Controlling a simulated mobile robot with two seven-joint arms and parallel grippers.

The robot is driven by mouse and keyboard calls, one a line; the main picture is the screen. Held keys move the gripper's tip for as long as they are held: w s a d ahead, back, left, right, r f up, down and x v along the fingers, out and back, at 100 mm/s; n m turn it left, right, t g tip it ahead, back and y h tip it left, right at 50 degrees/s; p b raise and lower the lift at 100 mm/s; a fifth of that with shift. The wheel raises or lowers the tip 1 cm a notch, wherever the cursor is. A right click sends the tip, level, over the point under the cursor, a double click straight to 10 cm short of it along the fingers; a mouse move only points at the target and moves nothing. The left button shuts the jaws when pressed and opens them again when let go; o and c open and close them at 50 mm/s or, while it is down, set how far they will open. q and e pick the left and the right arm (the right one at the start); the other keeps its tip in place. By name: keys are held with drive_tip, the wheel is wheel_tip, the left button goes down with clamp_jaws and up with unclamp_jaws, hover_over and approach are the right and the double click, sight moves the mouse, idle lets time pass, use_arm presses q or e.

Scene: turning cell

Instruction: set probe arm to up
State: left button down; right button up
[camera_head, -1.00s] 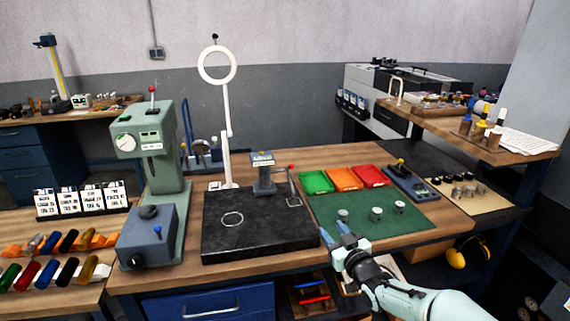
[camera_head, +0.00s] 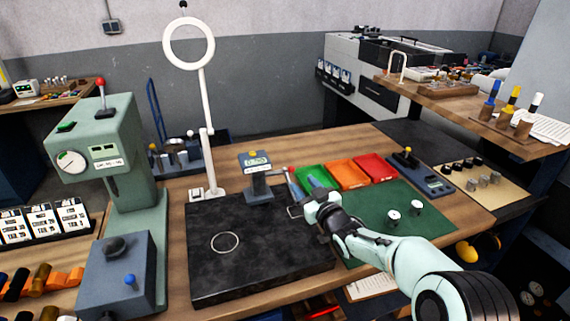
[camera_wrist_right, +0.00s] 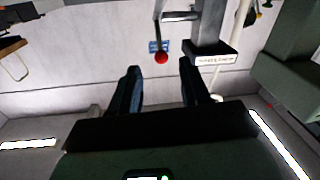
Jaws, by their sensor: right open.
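The probe arm appears to be the thin lever with a red ball tip (camera_head: 285,169) beside the grey gauge stand (camera_head: 258,187) at the back right of the black plate. In the right wrist view its red ball (camera_wrist_right: 161,58) lies between the lines of my two fingers, just past their tips, with a small blue label behind it. My right gripper (camera_head: 304,178) is open and empty, close to the lever on its right side. The fingers hide part of the lever in the head view, and I cannot tell whether they touch it. My left gripper is not in view.
A white ring lamp (camera_head: 206,110) stands left of the gauge stand. Green, orange and red trays (camera_head: 378,168) stand behind the green mat (camera_head: 420,235). A green press (camera_head: 115,150) stands at the left.

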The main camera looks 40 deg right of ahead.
drive_tip(key=w+p, duration=0.1)
drive_tip(key=w, duration=0.2)
drive_tip(key=w+d+p, duration=0.1)
drive_tip(key=w, duration=0.3)
drive_tip(key=w+d+p, duration=0.1)
drive_tip(key=w, duration=0.3)
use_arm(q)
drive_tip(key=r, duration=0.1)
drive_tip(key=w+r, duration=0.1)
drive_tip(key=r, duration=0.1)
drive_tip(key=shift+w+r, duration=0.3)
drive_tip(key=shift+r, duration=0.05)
use_arm(e)
clamp_jaws()
